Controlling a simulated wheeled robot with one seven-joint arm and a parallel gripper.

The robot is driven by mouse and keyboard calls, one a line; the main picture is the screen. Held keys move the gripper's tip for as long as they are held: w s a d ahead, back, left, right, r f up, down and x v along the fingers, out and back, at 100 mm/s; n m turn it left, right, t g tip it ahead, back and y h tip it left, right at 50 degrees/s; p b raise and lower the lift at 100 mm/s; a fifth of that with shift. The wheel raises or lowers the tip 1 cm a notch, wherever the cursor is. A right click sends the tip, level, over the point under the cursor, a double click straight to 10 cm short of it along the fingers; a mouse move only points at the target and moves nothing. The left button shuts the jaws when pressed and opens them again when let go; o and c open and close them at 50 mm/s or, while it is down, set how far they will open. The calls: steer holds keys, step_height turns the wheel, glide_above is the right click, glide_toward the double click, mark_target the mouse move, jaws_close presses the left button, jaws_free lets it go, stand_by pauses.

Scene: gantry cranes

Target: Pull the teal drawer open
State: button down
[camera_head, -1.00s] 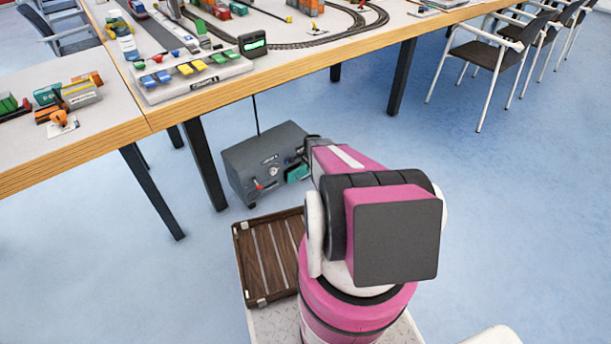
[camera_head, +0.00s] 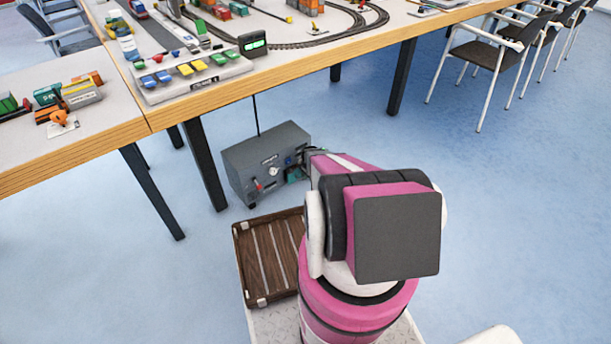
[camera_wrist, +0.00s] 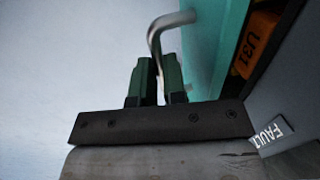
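The teal drawer (camera_head: 293,175) is at the lower right of a grey cabinet (camera_head: 262,163) under the table, mostly hidden by my arm in the head view. In the wrist view its teal front (camera_wrist: 216,45) stands out from the grey face (camera_wrist: 285,90), and an orange thing marked "U31" (camera_wrist: 256,42) shows in the gap behind it. A bent metal handle (camera_wrist: 156,38) sticks out from the teal front. My gripper (camera_wrist: 157,75) has its two green fingers close on either side of the handle's bar and appears shut on it. The fingertips are hidden in the head view.
The table (camera_head: 150,110) with model trains and a control panel stands above and behind the cabinet, its dark leg (camera_head: 204,165) just left of it. A brown slatted tray (camera_head: 268,255) lies on my base. Open blue floor (camera_head: 490,215) lies to the right.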

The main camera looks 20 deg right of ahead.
steer(key=s+d, duration=0.3)
steer(key=s, duration=0.6)
steer(key=shift+s+d, duration=0.15)
steer(key=shift+s, duration=0.05)
steer(key=c, duration=1.2)
jaws_free()
steer(key=shift+w, duration=0.1)
steer(key=shift+r, duration=0.1)
steer(key=r, duration=0.3)
steer(key=s+r, duration=0.1)
steer(key=r, duration=0.6)
steer(key=shift+s+d+r, duration=0.25)
steer(key=shift+s+d, duration=0.1)
steer(key=shift+s, duration=0.05)
